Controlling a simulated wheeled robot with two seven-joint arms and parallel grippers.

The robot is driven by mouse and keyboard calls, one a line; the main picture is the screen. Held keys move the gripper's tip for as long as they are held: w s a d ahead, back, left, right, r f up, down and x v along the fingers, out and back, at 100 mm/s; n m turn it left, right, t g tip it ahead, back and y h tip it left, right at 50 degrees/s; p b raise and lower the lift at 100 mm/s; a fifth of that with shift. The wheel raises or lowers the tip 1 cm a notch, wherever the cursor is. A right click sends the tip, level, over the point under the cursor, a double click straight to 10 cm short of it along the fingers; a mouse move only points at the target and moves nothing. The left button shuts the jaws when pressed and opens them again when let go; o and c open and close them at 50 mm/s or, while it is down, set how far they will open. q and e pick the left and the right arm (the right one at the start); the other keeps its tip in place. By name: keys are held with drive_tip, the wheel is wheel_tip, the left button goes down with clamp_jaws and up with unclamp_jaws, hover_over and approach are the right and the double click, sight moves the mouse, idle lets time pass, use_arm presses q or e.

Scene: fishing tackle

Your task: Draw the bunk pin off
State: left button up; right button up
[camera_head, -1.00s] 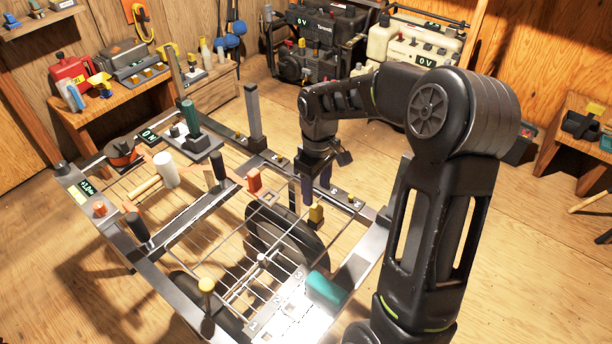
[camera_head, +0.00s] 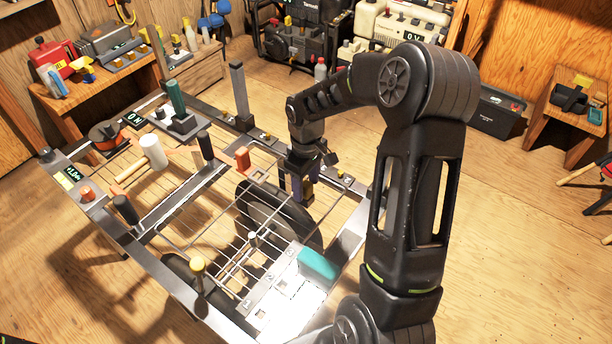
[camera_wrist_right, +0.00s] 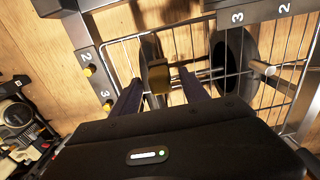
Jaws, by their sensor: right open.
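A yellow-headed pin (camera_head: 308,189), which looks like the bunk pin, stands at the right side of the metal trailer frame (camera_head: 160,258). My right gripper (camera_head: 297,193) is open and lowered over it. In the right wrist view the pin's yellow and dark block (camera_wrist_right: 158,78) sits between the two open fingers, with gaps showing on both sides. In the head view the gripper partly hides the pin. A second yellow-topped post (camera_head: 198,264) stands at the frame's near left. My left gripper is not in view.
Open floor lies to the right of the frame.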

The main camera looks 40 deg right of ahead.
drive_tip(key=shift+f, duration=0.1)
drive_tip(key=shift+c, duration=0.4)
clamp_jaws()
